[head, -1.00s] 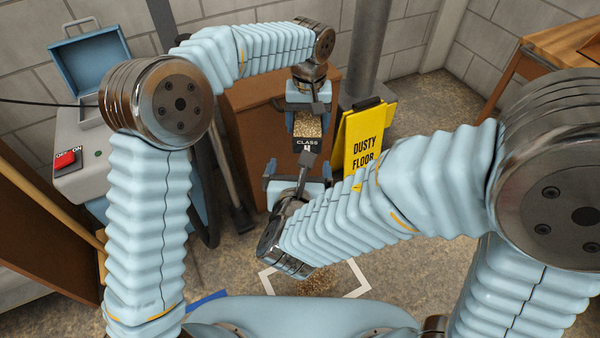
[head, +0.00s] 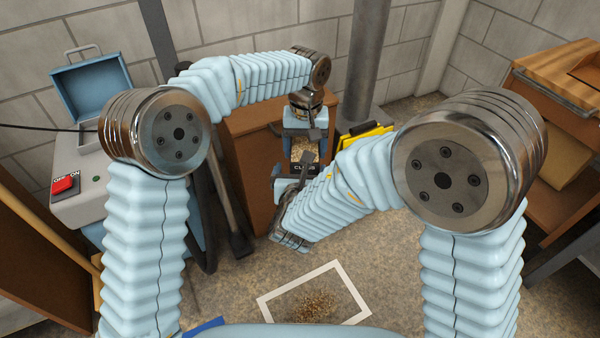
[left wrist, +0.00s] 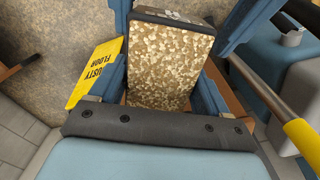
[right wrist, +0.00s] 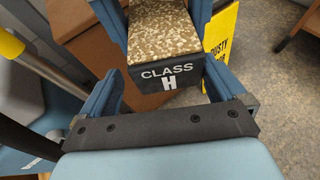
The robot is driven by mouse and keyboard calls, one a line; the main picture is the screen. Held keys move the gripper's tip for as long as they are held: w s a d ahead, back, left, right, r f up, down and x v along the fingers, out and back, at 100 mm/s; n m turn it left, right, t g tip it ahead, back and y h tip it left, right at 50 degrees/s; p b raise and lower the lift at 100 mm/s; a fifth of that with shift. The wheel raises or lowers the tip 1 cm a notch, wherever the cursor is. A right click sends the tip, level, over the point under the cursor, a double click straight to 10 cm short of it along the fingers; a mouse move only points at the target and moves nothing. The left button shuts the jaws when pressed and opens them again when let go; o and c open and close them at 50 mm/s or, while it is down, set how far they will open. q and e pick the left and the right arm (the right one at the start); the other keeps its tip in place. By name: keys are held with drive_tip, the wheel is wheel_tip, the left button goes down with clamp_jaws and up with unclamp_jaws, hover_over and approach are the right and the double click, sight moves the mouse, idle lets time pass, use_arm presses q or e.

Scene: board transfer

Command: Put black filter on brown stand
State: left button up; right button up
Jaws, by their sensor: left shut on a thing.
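The black filter (head: 304,151) is a box with a black frame, a speckled dusty face and a white "CLASS H" label, seen best in the right wrist view (right wrist: 165,72). My left gripper (head: 304,144) is shut on its sides at the far end; its fingers also show in the left wrist view (left wrist: 163,90). My right gripper (right wrist: 165,90) is open at the labelled end, its fingers spread to either side with visible gaps. In the head view its own arm partly hides it. A brown box-shaped stand (head: 246,170) is behind the held filter.
A yellow "DUSTY FLOOR" sign (head: 347,156) stands right of the filter, mostly behind my right arm. A grey pole (head: 367,60) rises behind. A machine with a red switch (head: 65,185) is at left, a wooden bench (head: 550,130) at right. A white floor outline (head: 275,302) surrounds scattered debris.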

use_arm(q)
drive_tip(key=shift+d, duration=0.2)
use_arm(e)
drive_tip(key=shift+a, duration=0.2)
drive_tip(key=c, duration=0.9)
use_arm(q)
drive_tip(key=o, duration=1.1)
use_arm(e)
drive_tip(key=shift+r, duration=0.1)
drive_tip(key=shift+c, duration=0.2)
